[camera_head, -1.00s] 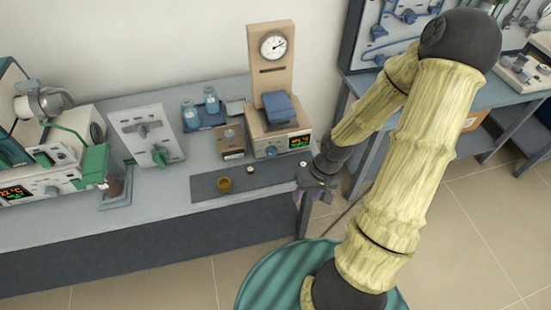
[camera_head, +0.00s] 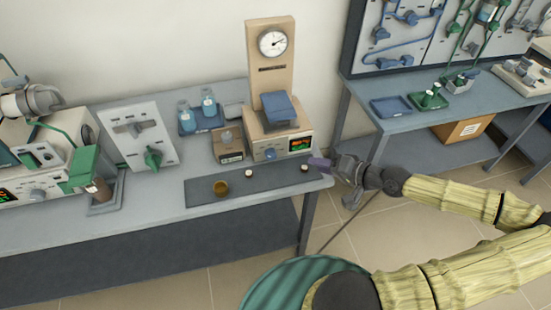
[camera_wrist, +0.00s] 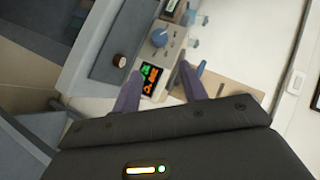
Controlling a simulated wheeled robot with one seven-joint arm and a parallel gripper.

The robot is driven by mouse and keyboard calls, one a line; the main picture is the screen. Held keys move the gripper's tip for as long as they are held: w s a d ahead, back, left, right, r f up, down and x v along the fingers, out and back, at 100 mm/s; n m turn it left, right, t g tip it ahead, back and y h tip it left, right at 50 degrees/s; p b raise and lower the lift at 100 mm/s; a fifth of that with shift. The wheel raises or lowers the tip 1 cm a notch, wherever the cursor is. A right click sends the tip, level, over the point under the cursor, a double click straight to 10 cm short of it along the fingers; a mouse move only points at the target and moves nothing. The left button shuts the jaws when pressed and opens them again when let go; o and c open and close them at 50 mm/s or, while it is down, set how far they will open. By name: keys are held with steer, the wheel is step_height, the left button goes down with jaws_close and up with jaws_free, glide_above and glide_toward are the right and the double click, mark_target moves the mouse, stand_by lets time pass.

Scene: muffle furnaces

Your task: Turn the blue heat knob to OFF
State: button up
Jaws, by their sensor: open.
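The blue heat knob (camera_head: 271,153) is on the front of the beige unit (camera_head: 255,145) with the round dial, left of its lit display (camera_head: 300,143). In the wrist view the blue knob (camera_wrist: 160,37) lies beyond my fingertips, past the display (camera_wrist: 151,83). Which mark the knob points to is too small to read. My gripper (camera_head: 319,164) is at the right end of the bench, right of the unit and apart from the knob. Its purple fingers point left. In the wrist view the fingers of my gripper (camera_wrist: 160,70) are apart with nothing held between them.
A small brown box (camera_head: 228,148) stands left of the unit. A second bench (camera_head: 400,125) stands at right.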

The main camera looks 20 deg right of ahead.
steer(key=b, duration=0.4)
glide_toward(273, 156)
steer(key=x, duration=0.9)
steer(key=shift+f, duration=0.15)
stand_by(0.3)
steer(key=c, duration=0.7)
